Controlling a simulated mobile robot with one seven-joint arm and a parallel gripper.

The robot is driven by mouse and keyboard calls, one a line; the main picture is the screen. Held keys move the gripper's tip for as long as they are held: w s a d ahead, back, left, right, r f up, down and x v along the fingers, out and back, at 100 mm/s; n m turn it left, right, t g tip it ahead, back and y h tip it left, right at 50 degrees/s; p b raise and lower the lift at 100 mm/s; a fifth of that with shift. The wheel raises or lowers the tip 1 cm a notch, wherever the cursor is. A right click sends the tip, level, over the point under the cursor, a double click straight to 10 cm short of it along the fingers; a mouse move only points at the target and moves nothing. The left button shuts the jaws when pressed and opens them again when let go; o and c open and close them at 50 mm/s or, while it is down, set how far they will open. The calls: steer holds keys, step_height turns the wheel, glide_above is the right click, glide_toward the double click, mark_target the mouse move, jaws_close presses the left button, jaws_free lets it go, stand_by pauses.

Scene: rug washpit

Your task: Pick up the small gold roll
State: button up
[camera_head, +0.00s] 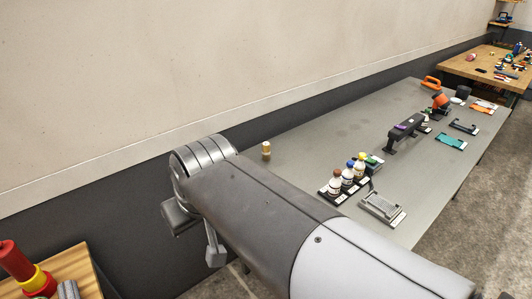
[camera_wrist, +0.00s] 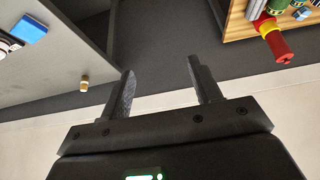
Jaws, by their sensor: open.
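The small gold roll (camera_head: 266,150) stands upright near the left end of the long grey table (camera_head: 300,150) in the head view, close to the wall. It has a pale band around its middle. In the wrist view the gold roll (camera_wrist: 84,82) is at the left, outside the jaws and apart from them. My gripper (camera_wrist: 160,80) is open and empty, its two dark fingers spread over the dark gap beyond the table end. In the head view my arm covers part of the table, and the gripper is left of the roll.
Several capped bottles (camera_head: 348,174) stand in a black rack on the grey table, with a metal tray (camera_head: 382,206) nearby. A wooden table with a red and yellow cylinder (camera_head: 24,268) is at lower left. The wall (camera_head: 130,90) runs close behind. The table around the roll is clear.

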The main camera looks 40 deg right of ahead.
steer(key=w+d+r, duration=0.2)
steer(key=w+d, duration=0.2)
steer(key=w, duration=0.3)
steer(key=w+d+r, duration=0.1)
steer(key=w+d, duration=0.3)
steer(key=w, duration=0.3)
steer(key=m+g+h, duration=0.1)
steer(key=m, duration=0.2)
glide_above(265, 150)
steer(key=s, duration=0.2)
step_height(265, 150, down, 18)
steer(key=x, duration=0.3)
steer(key=d+x, duration=0.1)
steer(key=x, duration=0.1)
steer(key=shift+s+f, duration=0.25)
steer(key=shift+f, duration=0.05)
steer(key=x, duration=0.5)
steer(key=shift+w+a+f, duration=0.2)
steer(key=shift+f, duration=0.1)
steer(key=shift+c, duration=0.2)
steer(key=c, duration=1)
